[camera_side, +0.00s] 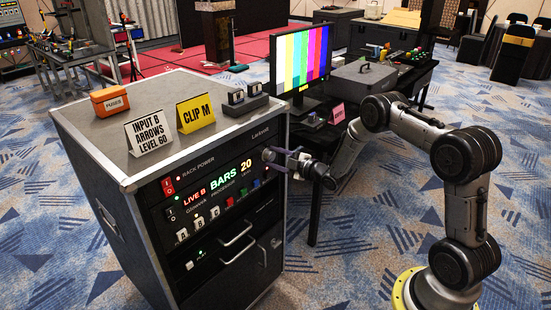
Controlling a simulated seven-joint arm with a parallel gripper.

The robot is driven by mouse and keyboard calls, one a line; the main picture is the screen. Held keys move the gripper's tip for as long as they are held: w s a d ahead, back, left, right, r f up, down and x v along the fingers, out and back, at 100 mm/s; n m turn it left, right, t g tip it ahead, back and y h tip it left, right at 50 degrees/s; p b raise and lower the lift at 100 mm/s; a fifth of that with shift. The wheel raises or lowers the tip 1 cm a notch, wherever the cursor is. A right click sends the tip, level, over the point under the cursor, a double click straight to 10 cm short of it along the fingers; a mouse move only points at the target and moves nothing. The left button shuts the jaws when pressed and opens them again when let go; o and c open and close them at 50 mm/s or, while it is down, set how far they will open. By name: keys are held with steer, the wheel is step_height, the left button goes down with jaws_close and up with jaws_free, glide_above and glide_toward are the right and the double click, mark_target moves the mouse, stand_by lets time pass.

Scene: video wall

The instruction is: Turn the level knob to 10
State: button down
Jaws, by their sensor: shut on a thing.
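The rack cabinet (130,105) stands at left centre, with its control panel facing front right. Its display (223,184) reads "BARS" in green and "20" in yellow, and a red "LIVE B" readout (194,198) sits to its left. My gripper (272,157) comes in from the right, at the upper right of the panel beside the "20". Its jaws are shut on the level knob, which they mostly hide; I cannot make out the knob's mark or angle. A white card (149,134) on the cabinet top reads "INPUT B ARROWS LEVEL 60".
On the cabinet top are a yellow "CLIP M" card (195,113), an orange box (110,101) and a dark double-block device (245,103). Lettered buttons (198,223) and coloured buttons sit low on the panel, above metal handles (236,242). A colour-bar monitor (300,58) stands behind my gripper.

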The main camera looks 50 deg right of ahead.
steer(key=n+h, duration=0.1)
steer(key=n, duration=0.3)
steer(key=shift+n, duration=0.3)
stand_by(0.3)
steer(key=shift+c, duration=1.5)
jaws_free()
steer(key=shift+s, duration=0.1)
steer(key=s+a+r, duration=0.1)
steer(key=s, duration=1.2)
steer(key=shift+s+r, duration=0.25)
steer(key=shift+r, duration=0.1)
steer(key=shift+a, duration=0.1)
